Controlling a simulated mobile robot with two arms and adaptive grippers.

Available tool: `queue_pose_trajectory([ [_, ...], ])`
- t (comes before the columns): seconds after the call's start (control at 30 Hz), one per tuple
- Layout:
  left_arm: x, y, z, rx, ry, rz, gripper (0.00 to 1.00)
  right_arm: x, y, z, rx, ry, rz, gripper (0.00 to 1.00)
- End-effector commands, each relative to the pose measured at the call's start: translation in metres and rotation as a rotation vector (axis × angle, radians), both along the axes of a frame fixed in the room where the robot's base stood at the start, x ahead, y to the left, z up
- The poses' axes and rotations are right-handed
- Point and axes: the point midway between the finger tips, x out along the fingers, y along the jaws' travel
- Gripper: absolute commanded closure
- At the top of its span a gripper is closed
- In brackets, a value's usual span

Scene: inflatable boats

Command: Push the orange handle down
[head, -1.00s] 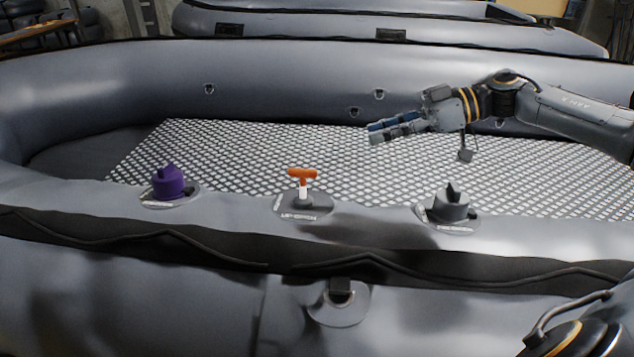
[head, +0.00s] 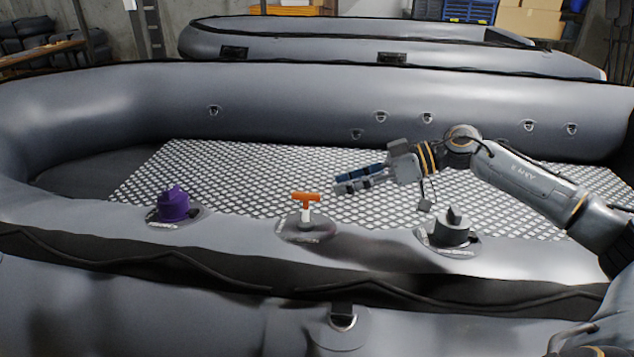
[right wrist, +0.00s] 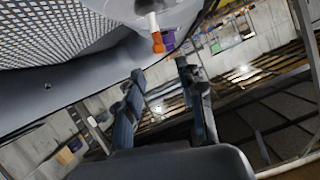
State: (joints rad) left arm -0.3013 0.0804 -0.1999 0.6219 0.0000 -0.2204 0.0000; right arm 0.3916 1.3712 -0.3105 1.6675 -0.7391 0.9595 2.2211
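The orange T-shaped handle (head: 306,197) stands upright on a white stem, on a round grey valve base on the near tube of the grey inflatable boat (head: 400,262). My right gripper (head: 338,182) hovers to the right of the handle and slightly higher in the picture, apart from it. In the right wrist view the orange handle (right wrist: 157,42) shows just beyond the gap between my right fingertips (right wrist: 160,70). The fingers are spread with nothing between them. My left gripper is in neither view.
A purple valve cap (head: 173,204) sits left of the handle, and a dark grey cap (head: 451,229) sits right of it. The patterned boat floor (head: 240,170) is clear. Another inflatable boat (head: 300,42) lies behind.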

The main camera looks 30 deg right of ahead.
Motion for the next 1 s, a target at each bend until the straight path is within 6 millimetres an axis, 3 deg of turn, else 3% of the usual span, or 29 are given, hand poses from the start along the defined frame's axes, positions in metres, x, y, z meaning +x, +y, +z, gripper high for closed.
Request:
queue_pose_trajectory([
  [0.3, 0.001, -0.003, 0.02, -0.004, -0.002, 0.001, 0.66, 0.027, 0.043, -0.017, 0.004, -0.001, 0.003, 0.62],
  [0.77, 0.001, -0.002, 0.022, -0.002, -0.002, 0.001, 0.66, 0.034, 0.053, -0.025, 0.0, -0.001, 0.001, 0.62],
  [0.97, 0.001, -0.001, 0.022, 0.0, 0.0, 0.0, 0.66, 0.033, 0.053, -0.025, 0.0, -0.001, 0.001, 0.99],
  [1.0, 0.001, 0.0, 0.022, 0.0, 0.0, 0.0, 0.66, 0.033, 0.053, -0.025, 0.0, -0.001, 0.001, 1.0],
])
